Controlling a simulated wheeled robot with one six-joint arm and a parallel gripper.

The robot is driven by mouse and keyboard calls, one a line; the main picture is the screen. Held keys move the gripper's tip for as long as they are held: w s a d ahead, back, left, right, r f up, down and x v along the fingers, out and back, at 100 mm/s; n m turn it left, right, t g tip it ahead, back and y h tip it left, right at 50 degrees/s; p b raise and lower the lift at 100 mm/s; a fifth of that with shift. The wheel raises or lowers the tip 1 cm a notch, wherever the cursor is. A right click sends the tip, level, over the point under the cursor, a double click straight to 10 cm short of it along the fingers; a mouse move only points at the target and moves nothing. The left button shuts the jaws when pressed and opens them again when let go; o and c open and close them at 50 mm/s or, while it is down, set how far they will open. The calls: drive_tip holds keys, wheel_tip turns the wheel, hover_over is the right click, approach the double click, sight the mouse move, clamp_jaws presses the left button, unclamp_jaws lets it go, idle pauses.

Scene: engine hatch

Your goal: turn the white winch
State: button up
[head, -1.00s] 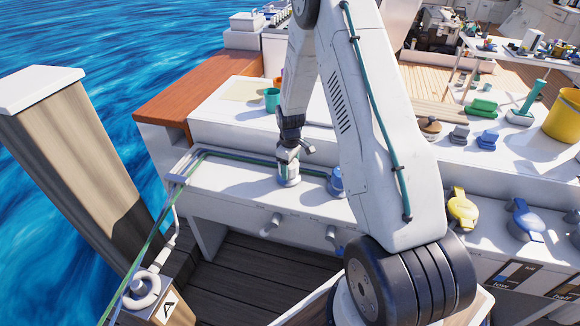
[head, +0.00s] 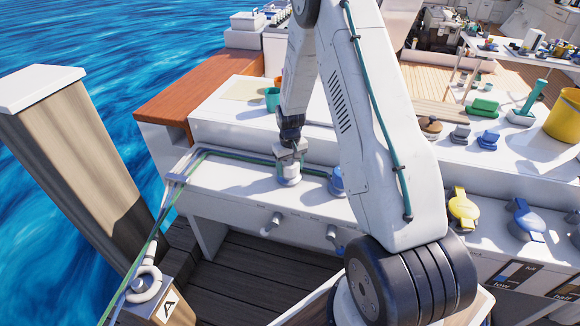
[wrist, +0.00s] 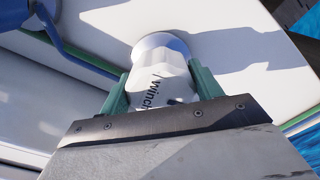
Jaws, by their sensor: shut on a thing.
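The white winch (head: 289,177) stands upright on the white ledge of the boat, below my arm in the head view. In the wrist view the winch (wrist: 158,78) shows a round, flared base and part of the dark lettering "winch" on its side. My gripper (head: 289,163) is over the winch. In the wrist view the green fingers of my gripper (wrist: 158,90) lie on both sides of the winch and are shut on it. The top of the winch is hidden behind the gripper body.
A blue winch (head: 337,181) stands close to the right. A green rope (head: 235,157) runs along the ledge past the white winch. Grey handles (head: 272,224) stick out of the front panel below. A wooden post (head: 75,165) rises at the left.

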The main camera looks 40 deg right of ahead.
sight(290, 162)
idle(0.4)
drive_tip(key=o, duration=1)
drive_tip(key=shift+r, duration=0.1)
wheel_tip(290, 162, up, 8)
drive_tip(key=shift+f, duration=0.15)
